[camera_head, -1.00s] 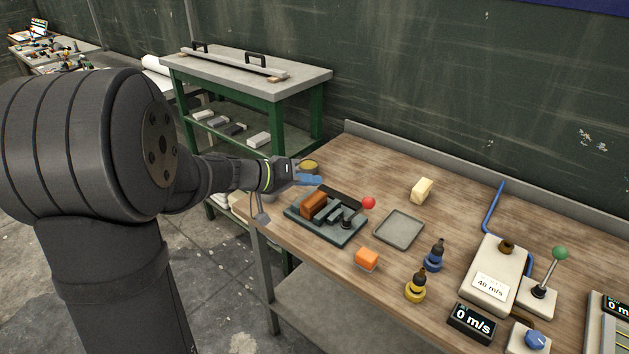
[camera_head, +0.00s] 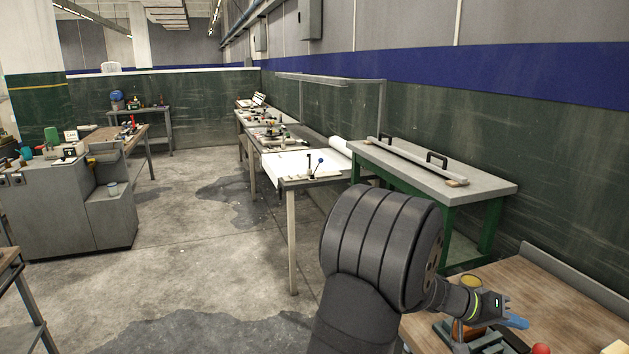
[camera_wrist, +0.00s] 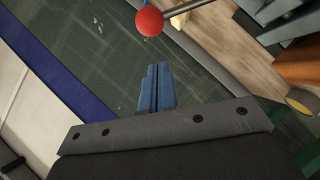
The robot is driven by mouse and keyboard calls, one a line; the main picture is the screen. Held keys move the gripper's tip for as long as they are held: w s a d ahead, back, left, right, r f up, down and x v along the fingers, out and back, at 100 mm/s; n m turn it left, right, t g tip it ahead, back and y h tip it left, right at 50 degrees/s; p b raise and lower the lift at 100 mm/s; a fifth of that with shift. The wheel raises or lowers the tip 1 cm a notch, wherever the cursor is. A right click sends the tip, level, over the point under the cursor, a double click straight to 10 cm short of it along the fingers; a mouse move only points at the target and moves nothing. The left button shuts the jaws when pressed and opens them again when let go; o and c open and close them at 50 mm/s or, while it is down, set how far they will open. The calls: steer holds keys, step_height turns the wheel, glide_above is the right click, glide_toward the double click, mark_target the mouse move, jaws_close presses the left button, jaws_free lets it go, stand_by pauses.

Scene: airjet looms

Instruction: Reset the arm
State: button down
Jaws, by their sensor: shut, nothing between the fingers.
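My gripper (camera_head: 517,322) is at the lower right of the head view, above the near end of the wooden workbench (camera_head: 516,274). Its blue fingers (camera_wrist: 156,88) show in the middle of the wrist view, pressed together with nothing between them. Part of my dark arm stands in front of the bench in the head view. A red ball knob (camera_head: 541,349) on a lever is close beside the gripper; it also shows in the wrist view (camera_wrist: 150,21), beyond the fingertips. The fixture under the gripper is mostly cut off by the frame.
A green-legged table (camera_head: 432,176) with a long handled bar on it stands behind my arm. A yellowish round container (camera_head: 471,281) is on the bench near my wrist. Further benches run along the wall, and a grey cabinet (camera_head: 75,207) stands at the left. Open concrete floor lies between.

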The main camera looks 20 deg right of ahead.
steer(key=shift+w+d+f+n+g+h, duration=0.1)
steer(key=shift+w+f+n+g+h, duration=0.15)
steer(key=shift+w+n+g, duration=0.25)
steer(key=shift+w+d+f+n+g+h, duration=0.1)
steer(key=shift+w+f+n+g+h, duration=0.15)
steer(key=shift+w+n, duration=0.35)
steer(key=shift+w+f+n+g+h, duration=0.1)
steer(key=shift+w+f+n+g, duration=0.1)
steer(key=shift+w+n+g, duration=0.4)
